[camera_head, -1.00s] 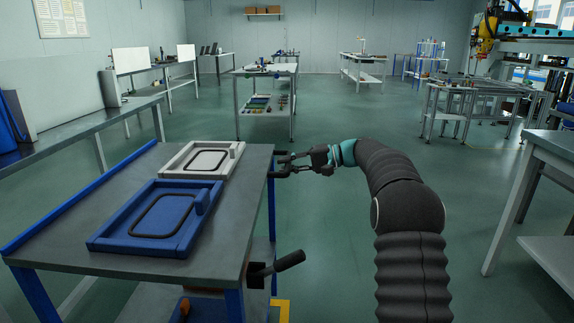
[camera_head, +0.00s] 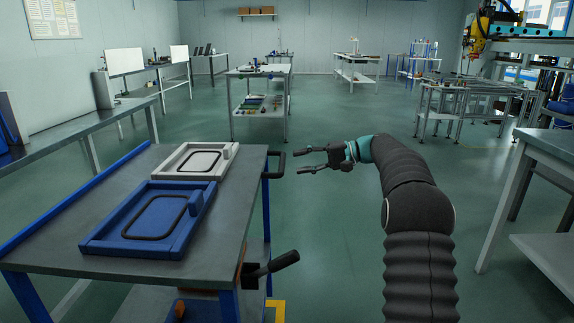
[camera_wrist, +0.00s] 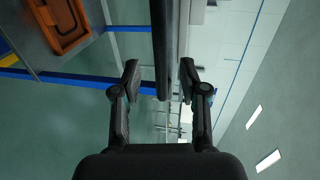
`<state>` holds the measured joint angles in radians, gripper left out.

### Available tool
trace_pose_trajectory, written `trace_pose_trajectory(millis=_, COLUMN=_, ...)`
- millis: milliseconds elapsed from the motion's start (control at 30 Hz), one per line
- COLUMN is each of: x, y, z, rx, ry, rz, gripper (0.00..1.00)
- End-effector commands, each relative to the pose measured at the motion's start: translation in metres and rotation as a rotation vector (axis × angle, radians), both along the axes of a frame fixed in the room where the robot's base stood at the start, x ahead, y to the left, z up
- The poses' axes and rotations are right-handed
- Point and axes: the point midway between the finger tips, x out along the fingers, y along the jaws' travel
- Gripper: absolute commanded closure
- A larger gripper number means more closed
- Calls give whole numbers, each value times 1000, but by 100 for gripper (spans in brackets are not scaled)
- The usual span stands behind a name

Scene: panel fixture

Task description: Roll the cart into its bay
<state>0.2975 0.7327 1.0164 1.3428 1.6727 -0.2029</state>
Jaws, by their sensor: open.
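The cart (camera_head: 215,258) has a grey top and blue legs and stands at the left in the head view. A dark handle (camera_head: 281,165) sticks out from its right side near the far corner. My gripper (camera_head: 298,160) is open and empty, a little right of the handle, with a gap between them. In the wrist view the handle (camera_wrist: 165,50) appears as a dark bar, in line with the space between my open fingers (camera_wrist: 159,80). A black lever (camera_head: 273,264) sticks out low on the cart's right side. I cannot make out the bay for certain.
A white tray (camera_head: 229,160) and a blue tray (camera_head: 95,247) lie on the cart top. An orange tray (camera_wrist: 83,41) sits lower down. A yellow piece (camera_head: 277,310) shows by the near leg. Benches flank both sides; the floor (camera_head: 330,235) right of the cart is clear.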

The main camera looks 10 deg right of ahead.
Motion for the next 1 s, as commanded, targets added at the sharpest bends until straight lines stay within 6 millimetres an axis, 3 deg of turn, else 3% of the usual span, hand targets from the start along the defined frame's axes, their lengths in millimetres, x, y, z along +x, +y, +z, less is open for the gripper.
trace_pose_trajectory(millis=100, x=-3, y=-23, z=4, rx=0, ry=0, rz=-2, gripper=57)
trace_pose_trajectory(millis=300, x=-7, y=-46, z=10, rx=0, ry=-1, rz=0, gripper=57)
trace_pose_trajectory(millis=833, x=-5, y=-55, z=11, rx=-2, ry=8, rz=-15, gripper=57)
trace_pose_trajectory(millis=900, x=1, y=-57, z=4, rx=-28, ry=20, rz=-49, gripper=57)
trace_pose_trajectory(millis=1000, x=8, y=-63, z=-28, rx=-90, ry=83, rz=-103, gripper=57)
